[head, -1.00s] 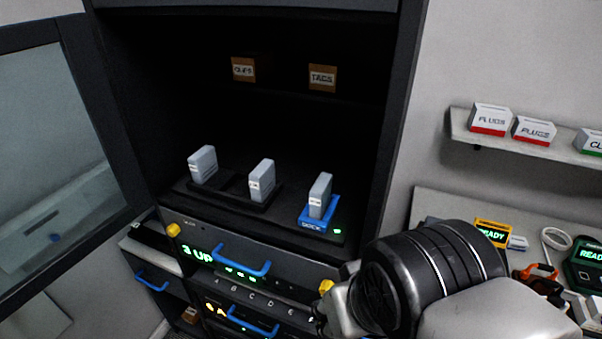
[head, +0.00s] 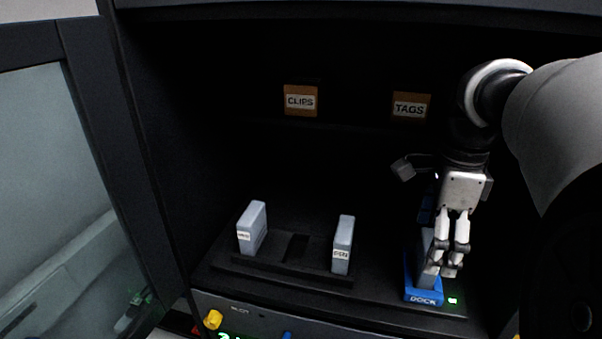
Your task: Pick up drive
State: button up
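Three grey upright drives stand on the cabinet shelf. One drive (head: 253,228) is at the left of the black rack (head: 297,273), and another drive (head: 343,245) is at its right end. The third drive (head: 425,270) stands in the blue dock (head: 424,295) marked DOCK, with a green light beside it. My gripper (head: 448,268) points down at the dock drive. Its fingertips overlap the right side of that drive in the picture and partly hide it. Whether they touch or grip it, I cannot tell.
An empty slot (head: 296,248) lies between the two rack drives. Orange boxes marked CLIPS (head: 300,100) and TAGS (head: 411,106) are at the back. The open glass door (head: 50,190) is at the left. A yellow knob (head: 213,319) is below the shelf.

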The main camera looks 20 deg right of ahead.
aim_at(422, 280)
jog(key=shift+w+f, duration=0.15)
jog(key=shift+f, duration=0.4)
jog(key=f+b, duration=0.1)
jog(key=f, duration=0.1)
jog(key=f+b, duration=0.1)
jog(key=f, duration=0.1)
jog(key=shift+w+d+f, duration=0.15)
jog(key=shift+w+f, duration=0.05)
jog(key=shift+f, duration=0.15)
jog(key=shift+r, duration=0.1)
jog(key=c, duration=1.3)
